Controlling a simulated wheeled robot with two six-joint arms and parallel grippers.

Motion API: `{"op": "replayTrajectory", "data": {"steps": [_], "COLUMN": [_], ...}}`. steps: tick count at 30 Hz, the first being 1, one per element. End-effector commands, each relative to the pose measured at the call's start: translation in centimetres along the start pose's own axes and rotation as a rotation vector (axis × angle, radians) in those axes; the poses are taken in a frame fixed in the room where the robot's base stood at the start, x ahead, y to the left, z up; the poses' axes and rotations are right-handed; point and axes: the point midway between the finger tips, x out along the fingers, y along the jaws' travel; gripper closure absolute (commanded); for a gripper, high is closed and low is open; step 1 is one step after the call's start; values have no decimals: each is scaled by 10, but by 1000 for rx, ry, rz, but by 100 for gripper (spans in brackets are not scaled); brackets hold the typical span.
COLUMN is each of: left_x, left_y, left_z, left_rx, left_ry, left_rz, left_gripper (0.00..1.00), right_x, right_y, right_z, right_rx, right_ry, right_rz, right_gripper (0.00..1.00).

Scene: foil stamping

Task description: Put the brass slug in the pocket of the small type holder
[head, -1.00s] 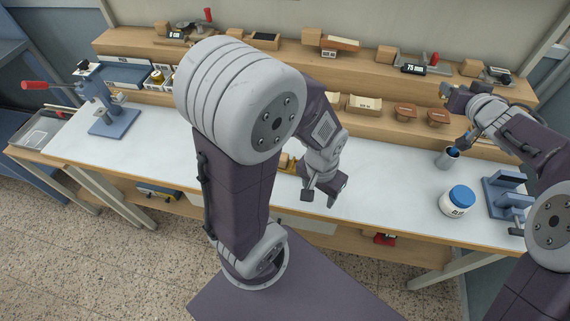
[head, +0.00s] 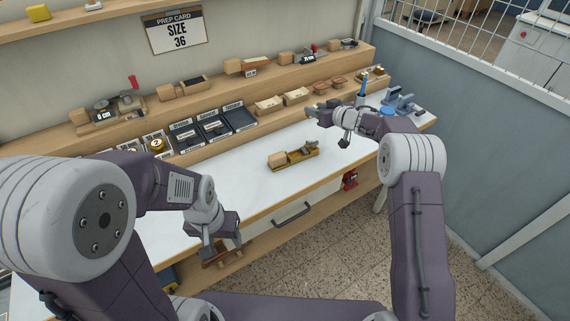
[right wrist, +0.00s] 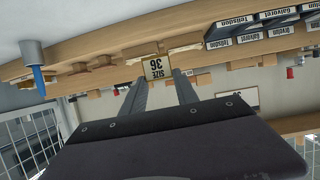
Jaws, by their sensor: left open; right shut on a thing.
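My right gripper (head: 316,112) is over the back right of the white table. My left gripper (head: 222,247) is open and empty near the table's front edge.
A stepped wooden shelf (head: 225,88) with labelled tools and dark type trays (head: 213,128) runs along the back. A cup with a blue tool (head: 362,98) and a blue press (head: 396,99) stand at the right. The white tabletop (head: 250,187) around the holder is clear.

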Motion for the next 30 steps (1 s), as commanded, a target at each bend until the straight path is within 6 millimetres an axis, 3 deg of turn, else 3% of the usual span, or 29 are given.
{"op": "replayTrajectory", "data": {"steps": [6, 10, 16, 21, 25, 30], "left_x": [-2, 4, 43, 58, 63, 63], "left_y": [0, 0, -1, -1, -1, -1], "left_z": [0, 0, 5, 6, 6, 6], "left_rx": [0, 0, 0, 0, 0, 0], "left_ry": [0, 0, 0, 0, 0, 0], "left_rz": [0, 0, 0, 0, 0, 0], "left_gripper": [44, 44, 44, 44, 44, 44], "right_x": [-3, -2, -3, -7, -9, -10], "right_y": [14, 10, -37, -74, -92, -98], "right_z": [11, 16, 55, 77, 87, 90], "right_rx": [10, 11, 11, 10, 10, 10], "right_ry": [0, -1, -3, -2, -1, 0], "right_rz": [21, 21, 19, 19, 20, 23], "right_gripper": [100, 100, 100, 100, 100, 100]}}
